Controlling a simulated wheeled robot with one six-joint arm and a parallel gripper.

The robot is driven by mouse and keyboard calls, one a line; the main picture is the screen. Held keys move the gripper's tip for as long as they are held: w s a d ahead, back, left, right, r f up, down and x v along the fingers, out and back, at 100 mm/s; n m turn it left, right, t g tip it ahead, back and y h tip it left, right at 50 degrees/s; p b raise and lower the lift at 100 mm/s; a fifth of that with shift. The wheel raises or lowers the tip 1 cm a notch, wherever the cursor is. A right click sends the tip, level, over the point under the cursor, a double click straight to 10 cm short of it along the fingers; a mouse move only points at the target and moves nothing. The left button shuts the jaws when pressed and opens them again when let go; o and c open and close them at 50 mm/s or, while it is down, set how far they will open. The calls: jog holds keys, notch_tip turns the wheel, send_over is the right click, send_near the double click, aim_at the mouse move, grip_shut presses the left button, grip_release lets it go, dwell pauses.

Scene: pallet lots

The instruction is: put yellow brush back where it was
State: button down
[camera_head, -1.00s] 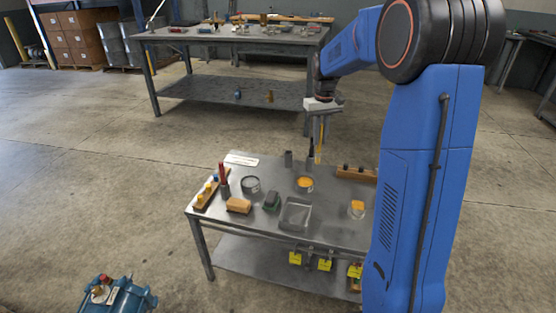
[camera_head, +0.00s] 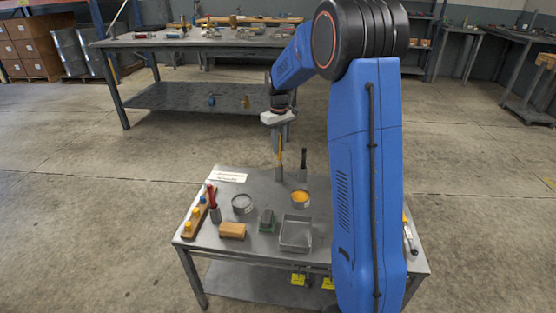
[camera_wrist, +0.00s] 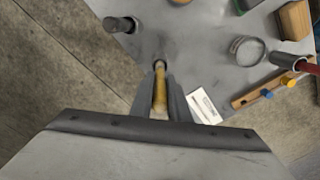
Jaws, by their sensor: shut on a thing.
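My gripper (camera_head: 281,133) is shut on the yellow brush (camera_head: 279,150), which hangs upright below it near the back edge of the metal table (camera_head: 250,188). A grey cup-like holder (camera_head: 279,174) stands directly under or around the brush's lower end. I cannot tell whether the end is inside it. In the wrist view the brush (camera_wrist: 159,92) shows between the two fingers, and its far end is hard to make out. A second holder with a black-handled brush (camera_head: 303,160) stands just to the right; it also shows in the wrist view (camera_wrist: 120,25).
A white card (camera_head: 228,177) lies left of the holders. A grey can (camera_head: 242,204), a can of yellow paint (camera_head: 300,198), a metal tray (camera_head: 296,233) and a tan block (camera_head: 232,230) stand nearer. A red-handled tool (camera_head: 212,197) stands at left. My arm hides the table's right part.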

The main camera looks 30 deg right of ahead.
aim_at(279, 159)
jog(key=shift+f, duration=2.55)
jog(key=c, duration=1.7)
grip_release()
